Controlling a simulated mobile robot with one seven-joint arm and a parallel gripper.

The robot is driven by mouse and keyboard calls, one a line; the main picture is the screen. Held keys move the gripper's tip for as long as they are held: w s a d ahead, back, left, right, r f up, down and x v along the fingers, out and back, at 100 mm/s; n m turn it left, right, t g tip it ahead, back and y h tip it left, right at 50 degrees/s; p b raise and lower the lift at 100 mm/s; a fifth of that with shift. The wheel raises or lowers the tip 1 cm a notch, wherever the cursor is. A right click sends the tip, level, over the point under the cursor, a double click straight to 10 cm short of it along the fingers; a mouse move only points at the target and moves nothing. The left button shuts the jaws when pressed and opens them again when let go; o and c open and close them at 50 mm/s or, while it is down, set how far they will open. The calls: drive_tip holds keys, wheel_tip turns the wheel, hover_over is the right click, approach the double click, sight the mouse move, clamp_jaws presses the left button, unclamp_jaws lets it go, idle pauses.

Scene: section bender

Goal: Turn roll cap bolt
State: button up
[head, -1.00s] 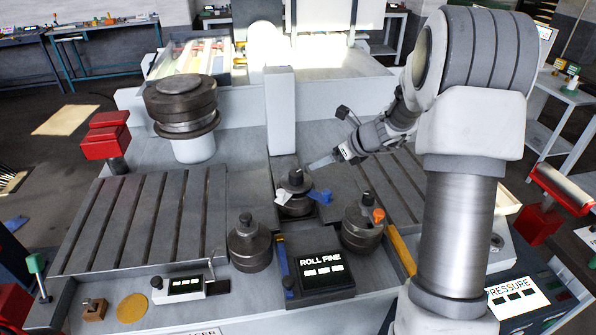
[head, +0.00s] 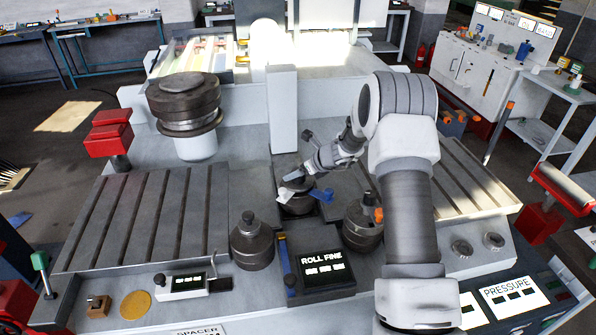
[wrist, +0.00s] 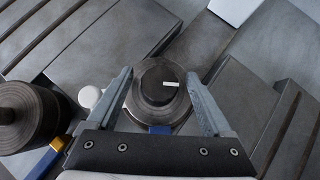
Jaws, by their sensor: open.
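The middle roll (head: 299,204) is a dark round stack standing between two similar rolls. In the wrist view its dark round cap bolt (wrist: 158,84) has a short white mark on top, pointing right. My gripper (wrist: 159,74) is open, with one finger on each side of the bolt; gaps show, and I cannot tell its height above the bolt. In the head view my gripper (head: 302,174) is at the top of the middle roll and hides the bolt. A blue tab (head: 321,194) sticks out at the roll's right, and a white one at its left.
The left roll (head: 252,246) and right roll (head: 360,232), with an orange tab, stand close in front. A ROLL FINE display (head: 320,262) sits between them. A tall grey block (head: 284,110) rises behind. Slotted plates (head: 140,220) lie on either side.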

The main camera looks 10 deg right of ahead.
drive_tip(key=shift+w+a+f, duration=0.1)
drive_tip(key=shift+w+f, duration=0.05)
drive_tip(key=c, duration=1.3)
clamp_jaws()
drive_tip(key=shift+n+p, duration=0.3)
